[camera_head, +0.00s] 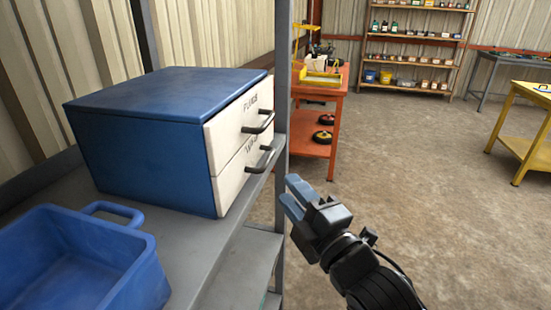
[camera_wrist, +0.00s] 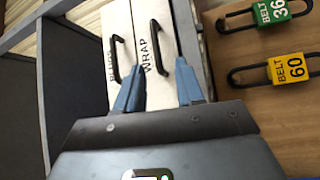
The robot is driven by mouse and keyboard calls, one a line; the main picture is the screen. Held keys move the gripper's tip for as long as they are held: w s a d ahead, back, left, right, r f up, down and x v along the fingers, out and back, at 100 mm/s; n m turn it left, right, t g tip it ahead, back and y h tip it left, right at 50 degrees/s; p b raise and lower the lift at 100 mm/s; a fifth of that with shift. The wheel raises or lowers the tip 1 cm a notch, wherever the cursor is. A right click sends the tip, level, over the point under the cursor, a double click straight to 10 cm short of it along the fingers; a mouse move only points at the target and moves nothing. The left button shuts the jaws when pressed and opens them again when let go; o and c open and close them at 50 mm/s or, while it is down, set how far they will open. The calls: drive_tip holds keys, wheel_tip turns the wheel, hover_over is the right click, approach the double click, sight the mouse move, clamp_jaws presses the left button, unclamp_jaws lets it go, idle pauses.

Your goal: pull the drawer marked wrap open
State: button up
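A blue cabinet (camera_head: 140,150) with two white drawer fronts stands on a grey shelf. The lower drawer, marked wrap (camera_head: 240,176), looks shut and has a dark bar handle (camera_head: 261,160). In the wrist view the wrap drawer (camera_wrist: 150,20) carries its label beside the handle (camera_wrist: 158,48). The upper drawer (camera_head: 235,121), whose label seems to read plugs, also looks shut. My gripper (camera_head: 288,189) is open and empty, to the right of the wrap handle and apart from it. In the wrist view the wrap handle appears between the blue fingers (camera_wrist: 160,66).
A blue bin (camera_head: 85,255) sits on the shelf (camera_head: 195,245) before the cabinet. A grey shelf post (camera_head: 282,90) stands close by the handles. An orange bench (camera_head: 335,120) stands beyond.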

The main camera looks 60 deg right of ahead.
drive_tip(key=p+x, duration=0.1)
drive_tip(key=x, duration=0.7)
drive_tip(key=shift+r+p, duration=0.25)
drive_tip(key=shift+p, duration=0.1)
drive_tip(key=shift+s+d, duration=0.1)
clamp_jaws()
idle(0.4)
